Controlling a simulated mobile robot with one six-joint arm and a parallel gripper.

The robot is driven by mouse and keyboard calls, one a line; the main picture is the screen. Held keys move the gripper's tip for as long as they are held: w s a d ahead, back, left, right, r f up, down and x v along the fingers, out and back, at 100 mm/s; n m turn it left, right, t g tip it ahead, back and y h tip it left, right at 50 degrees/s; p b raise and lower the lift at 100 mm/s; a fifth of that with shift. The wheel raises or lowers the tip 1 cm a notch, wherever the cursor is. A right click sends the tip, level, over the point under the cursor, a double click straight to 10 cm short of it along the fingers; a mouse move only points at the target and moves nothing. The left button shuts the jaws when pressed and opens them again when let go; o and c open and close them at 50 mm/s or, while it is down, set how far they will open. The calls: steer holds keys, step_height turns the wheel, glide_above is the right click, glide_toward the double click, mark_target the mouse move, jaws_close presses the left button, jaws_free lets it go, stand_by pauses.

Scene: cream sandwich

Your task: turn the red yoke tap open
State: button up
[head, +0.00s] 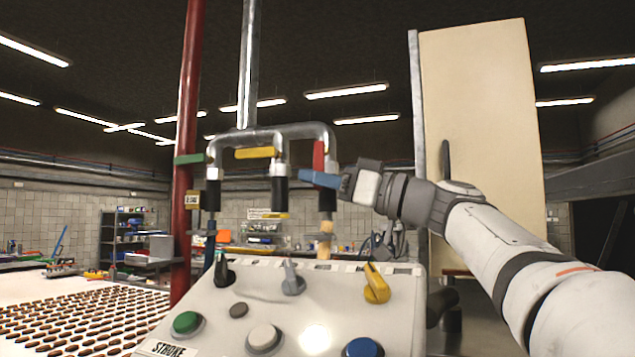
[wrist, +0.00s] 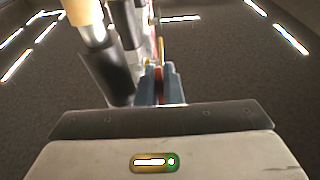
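The red yoke tap handle (head: 319,156) stands upright at the right-hand branch of the metal pipe yoke (head: 270,132) in the head view. My gripper (head: 313,178), with blue fingers, is at the lower part of this handle, and its fingers cover that part. In the wrist view a thin red strip of the handle (wrist: 159,72) shows between the two close-set blue fingers (wrist: 159,88). The fingers appear shut on it. The valve stem behind the fingers is partly hidden.
Dark sleeves hang below the yoke. A control panel (head: 235,300) with knobs and buttons stands below. A tall cream panel (head: 485,120) rises behind my arm.

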steer(key=shift+o, duration=0.7)
steer(key=shift+d+f, duration=0.1)
steer(key=shift+d, duration=0.1)
steer(key=s+d+b, duration=0.3)
steer(key=s+d, duration=0.1)
steer(key=d, duration=0.8)
steer(key=shift+s+b, duration=0.3)
steer(key=shift+b, duration=0.05)
